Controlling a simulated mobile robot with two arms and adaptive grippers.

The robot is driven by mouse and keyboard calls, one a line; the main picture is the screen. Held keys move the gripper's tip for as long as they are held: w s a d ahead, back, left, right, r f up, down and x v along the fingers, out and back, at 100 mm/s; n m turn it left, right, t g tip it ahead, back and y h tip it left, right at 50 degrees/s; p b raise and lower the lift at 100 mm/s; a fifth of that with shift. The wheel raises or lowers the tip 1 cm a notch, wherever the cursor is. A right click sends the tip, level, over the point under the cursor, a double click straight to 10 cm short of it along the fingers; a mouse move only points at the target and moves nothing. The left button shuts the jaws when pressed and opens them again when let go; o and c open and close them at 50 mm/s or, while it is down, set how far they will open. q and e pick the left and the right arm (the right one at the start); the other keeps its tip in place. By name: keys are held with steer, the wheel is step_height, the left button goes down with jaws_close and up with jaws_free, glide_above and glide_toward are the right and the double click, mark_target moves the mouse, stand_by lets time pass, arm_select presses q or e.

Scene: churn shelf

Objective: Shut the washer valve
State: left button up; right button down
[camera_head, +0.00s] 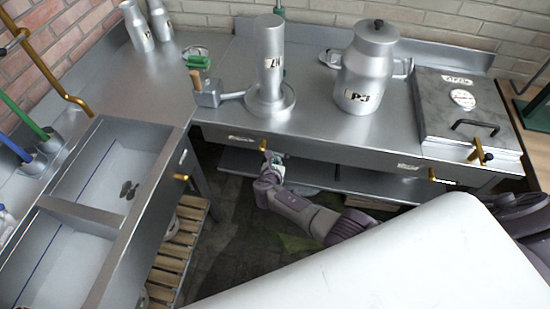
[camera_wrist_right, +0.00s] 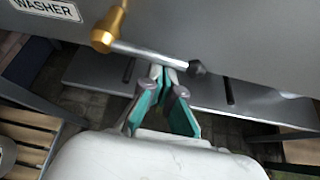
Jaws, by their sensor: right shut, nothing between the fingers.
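The washer valve has a brass body (camera_wrist_right: 108,30) and a steel lever (camera_wrist_right: 150,52) ending in a black knob, beside a WASHER label (camera_wrist_right: 45,8) in the right wrist view. The lever points sideways to the right there. In the head view the brass valve (camera_head: 263,145) sits on the counter's front panel. My right gripper (camera_wrist_right: 166,74) is shut and empty, its fingertips just below the lever near the knob; I cannot tell whether they touch it. In the head view the right gripper (camera_head: 275,161) is just below the valve, partly hidden. My left gripper is not in view.
Other brass valves show on the sink cabinet (camera_head: 182,177), the right counter front (camera_head: 434,174) and the lidded box (camera_head: 480,152). A lower shelf (camera_head: 345,180) runs under the counter behind my gripper. A metal churn (camera_head: 370,72) and a steel cylinder (camera_head: 270,65) stand above.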

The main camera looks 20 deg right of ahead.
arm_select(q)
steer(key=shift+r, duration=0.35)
arm_select(e)
steer(key=shift+r, duration=0.4)
steer(key=shift+d+f, duration=0.1)
